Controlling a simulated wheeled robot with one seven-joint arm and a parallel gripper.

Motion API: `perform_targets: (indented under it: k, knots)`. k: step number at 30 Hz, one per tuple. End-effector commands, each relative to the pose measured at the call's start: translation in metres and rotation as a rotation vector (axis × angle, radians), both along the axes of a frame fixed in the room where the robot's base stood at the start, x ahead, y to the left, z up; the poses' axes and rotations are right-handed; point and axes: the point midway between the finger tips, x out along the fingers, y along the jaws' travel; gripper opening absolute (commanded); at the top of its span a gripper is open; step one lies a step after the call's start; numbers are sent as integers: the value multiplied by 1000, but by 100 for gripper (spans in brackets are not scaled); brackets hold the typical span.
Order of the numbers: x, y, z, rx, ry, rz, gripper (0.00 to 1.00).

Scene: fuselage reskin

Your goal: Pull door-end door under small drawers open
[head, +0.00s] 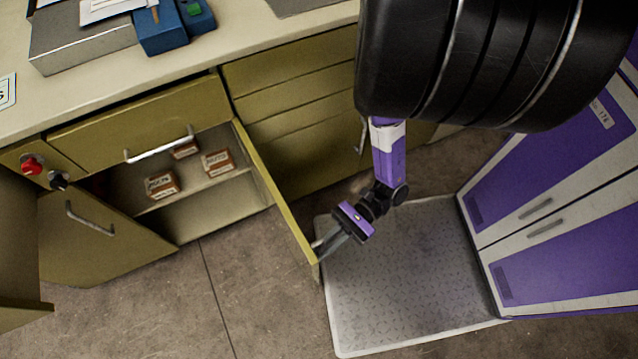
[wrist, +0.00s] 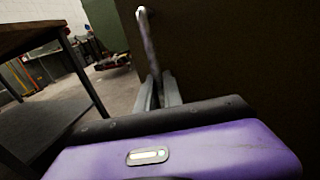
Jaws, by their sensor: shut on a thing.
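An olive-yellow cabinet door (head: 275,195) stands swung well out from the bench front, seen nearly edge-on in the head view. My gripper (head: 325,243) is at its outer end, on the side facing right. In the wrist view, the fingers of my gripper (wrist: 160,92) are shut on a slim metal bar handle (wrist: 147,38), which runs up along the dark door face (wrist: 230,60). A stack of drawers (head: 290,95) is in the bench front right of the door's hinge side; my arm hides part of this front.
The open cupboard holds several small labelled boxes (head: 217,162). Another door (head: 100,235) stands open at left, below a wide drawer (head: 145,118). A grey floor mat (head: 410,270) lies right of my gripper. Purple-and-white lockers (head: 560,210) bound the right side. Floor (head: 240,290) is clear in front.

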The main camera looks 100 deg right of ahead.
Motion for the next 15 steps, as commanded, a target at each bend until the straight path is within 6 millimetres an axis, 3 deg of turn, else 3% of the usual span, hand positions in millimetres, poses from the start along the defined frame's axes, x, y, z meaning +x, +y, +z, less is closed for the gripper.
perform_targets:
  k: [10, 11, 12, 15]
  knots:
    - [0, -1, -1, -3, 1, 0, 0]
    - [0, -1, -1, -3, 1, 0, 13]
    - [0, -1, -1, -2, 1, 0, 19]
    - [0, -1, -1, -2, 1, 0, 19]
